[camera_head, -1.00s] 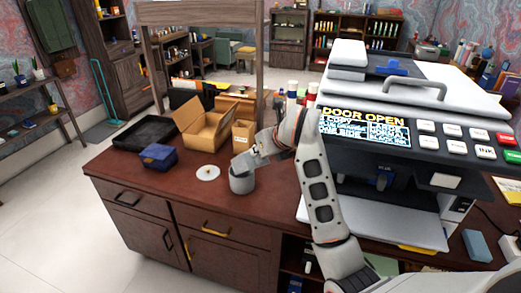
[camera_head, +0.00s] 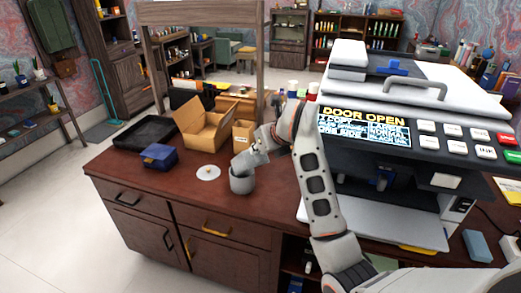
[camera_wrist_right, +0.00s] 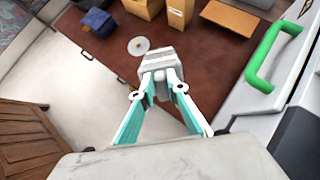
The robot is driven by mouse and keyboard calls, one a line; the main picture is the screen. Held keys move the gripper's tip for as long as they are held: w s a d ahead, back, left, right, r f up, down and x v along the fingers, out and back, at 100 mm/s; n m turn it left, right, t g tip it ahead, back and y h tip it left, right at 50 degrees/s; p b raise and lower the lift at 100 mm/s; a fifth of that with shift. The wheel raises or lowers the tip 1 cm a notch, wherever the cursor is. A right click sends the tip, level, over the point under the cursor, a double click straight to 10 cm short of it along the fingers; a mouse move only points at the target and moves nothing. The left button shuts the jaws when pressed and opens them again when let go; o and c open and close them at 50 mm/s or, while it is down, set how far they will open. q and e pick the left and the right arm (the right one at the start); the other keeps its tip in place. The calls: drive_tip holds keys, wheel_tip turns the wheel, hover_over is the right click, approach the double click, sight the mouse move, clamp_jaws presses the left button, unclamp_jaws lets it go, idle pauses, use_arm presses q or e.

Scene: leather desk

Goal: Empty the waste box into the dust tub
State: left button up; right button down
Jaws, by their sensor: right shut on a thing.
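A round grey tub (camera_head: 241,181), likely the dust tub, stands near the front edge of the brown desk. My right gripper (camera_head: 258,151) is just above it and shut on a light grey box, likely the waste box (camera_head: 244,161). The box is tilted with its lower end at the tub's mouth. In the right wrist view the box (camera_wrist_right: 160,56) sits between the fingertips (camera_wrist_right: 160,78) and hides most of the tub. Its contents cannot be seen. My left gripper is out of view.
A white disc (camera_head: 208,173) lies left of the tub. Further left are a blue box (camera_head: 158,156) and a black tray (camera_head: 146,132). An open cardboard box (camera_head: 206,127) and a small carton (camera_head: 242,135) stand behind. A large copier (camera_head: 400,180) showing "DOOR OPEN" fills the right.

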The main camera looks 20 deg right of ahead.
drive_tip(key=shift+w+a+r+g, duration=0.15)
drive_tip(key=shift+w+r+g, duration=0.3)
drive_tip(key=shift+w, duration=0.25)
drive_tip(key=shift+w+a+r+g, duration=0.1)
drive_tip(key=shift+w+r+g, duration=0.35)
drive_tip(key=shift+w, duration=0.2)
drive_tip(key=shift+f, duration=0.25)
idle(5.7)
